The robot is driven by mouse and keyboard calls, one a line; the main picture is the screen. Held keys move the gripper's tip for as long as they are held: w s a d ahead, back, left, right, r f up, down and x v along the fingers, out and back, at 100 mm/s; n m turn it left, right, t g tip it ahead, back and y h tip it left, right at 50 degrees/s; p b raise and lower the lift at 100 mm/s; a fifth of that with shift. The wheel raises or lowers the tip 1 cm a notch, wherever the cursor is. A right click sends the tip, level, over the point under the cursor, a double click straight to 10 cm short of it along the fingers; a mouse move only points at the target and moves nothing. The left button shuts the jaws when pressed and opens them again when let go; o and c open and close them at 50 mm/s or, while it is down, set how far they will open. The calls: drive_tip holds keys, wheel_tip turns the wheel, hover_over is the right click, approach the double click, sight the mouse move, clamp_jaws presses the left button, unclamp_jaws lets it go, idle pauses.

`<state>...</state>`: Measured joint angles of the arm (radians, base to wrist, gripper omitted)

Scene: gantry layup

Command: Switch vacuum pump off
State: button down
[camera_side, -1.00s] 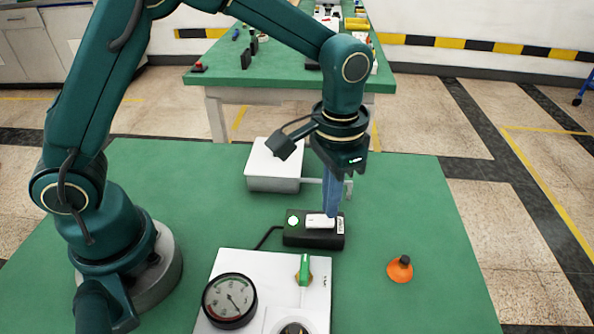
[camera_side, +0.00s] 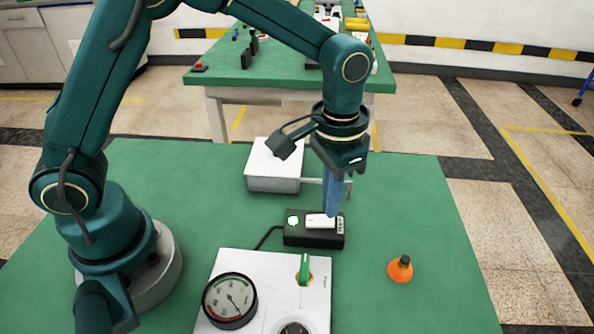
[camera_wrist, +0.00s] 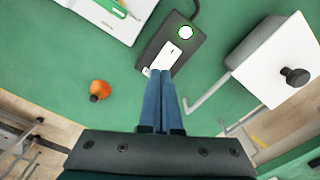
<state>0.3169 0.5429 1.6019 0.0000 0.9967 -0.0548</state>
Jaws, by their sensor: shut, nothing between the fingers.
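The pump switch box (camera_side: 297,238) is a black box on the green table, with a cable at its left. It has a lit green lamp (camera_side: 293,221) and a white rocker (camera_side: 316,221). In the wrist view the box (camera_wrist: 157,40) shows the same lamp (camera_wrist: 185,32) and rocker (camera_wrist: 165,56). My gripper (camera_side: 331,212) points down with its blue fingers shut and empty. The fingertips are at the right end of the rocker; I cannot tell whether they touch it. In the wrist view my gripper (camera_wrist: 160,74) covers the near end of the box.
A white panel (camera_side: 255,264) with a round gauge (camera_side: 230,301) and a green-handled valve (camera_side: 304,268) lies in front. A white box (camera_side: 273,183) with a metal rod stands behind.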

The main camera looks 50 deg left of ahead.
drive_tip(key=shift+f, duration=0.95)
idle(1.0)
drive_tip(key=shift+r, duration=3.55)
